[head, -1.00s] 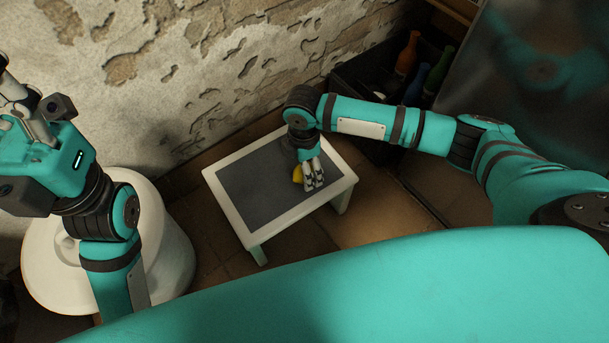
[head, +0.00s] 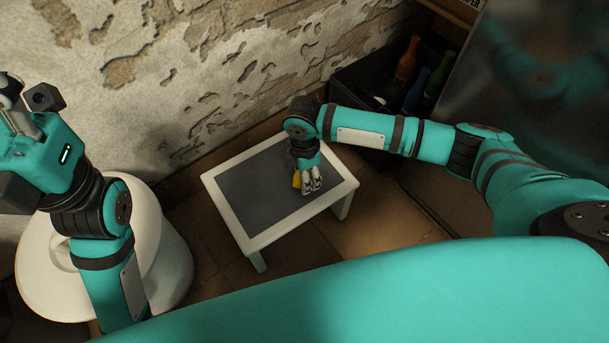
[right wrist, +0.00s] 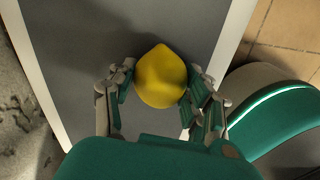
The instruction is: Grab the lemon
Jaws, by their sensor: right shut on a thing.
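The yellow lemon (head: 297,180) is at the small white table (head: 262,242) with a dark grey top, near its right side. It fills the middle of the right wrist view (right wrist: 161,78). My right gripper (head: 311,189) is shut on the lemon, with fingers on both sides of it in the right wrist view (right wrist: 160,100). I cannot tell whether the lemon touches the tabletop. My left arm is raised at the left edge; its gripper (head: 12,95) is partly cut off there and its fingers are not clear.
A round white barrel-like object (head: 165,255) stands at the left under my left arm. A dark crate with bottles (head: 408,60) stands behind my right arm, against the brick wall (head: 230,60). The rest of the tabletop is bare.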

